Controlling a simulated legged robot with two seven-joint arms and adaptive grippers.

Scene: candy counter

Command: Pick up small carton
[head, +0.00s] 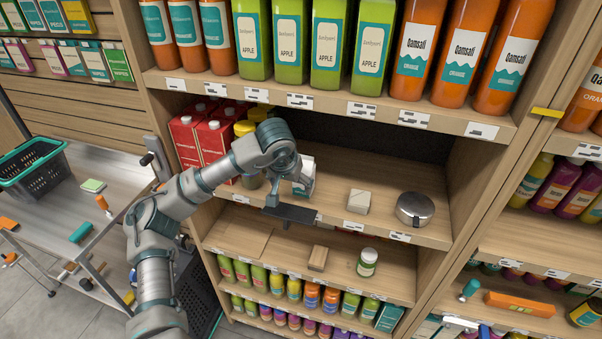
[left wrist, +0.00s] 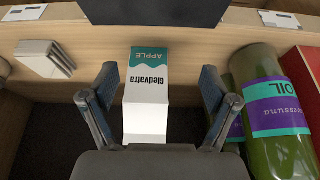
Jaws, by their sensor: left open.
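The small carton (left wrist: 147,92) is white with a teal band reading "APPLE" and the name "Gledvatra". In the left wrist view it stands between the two fingers of my left gripper (left wrist: 160,105), with gaps on both sides. In the head view the carton (head: 307,172) is on the middle shelf (head: 335,205), partly hidden by my left gripper (head: 297,190). My left gripper is open around the carton. My right gripper does not show in either view.
Tall bottles (head: 328,45) fill the shelf above. A basket (head: 35,165) sits on a table at left.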

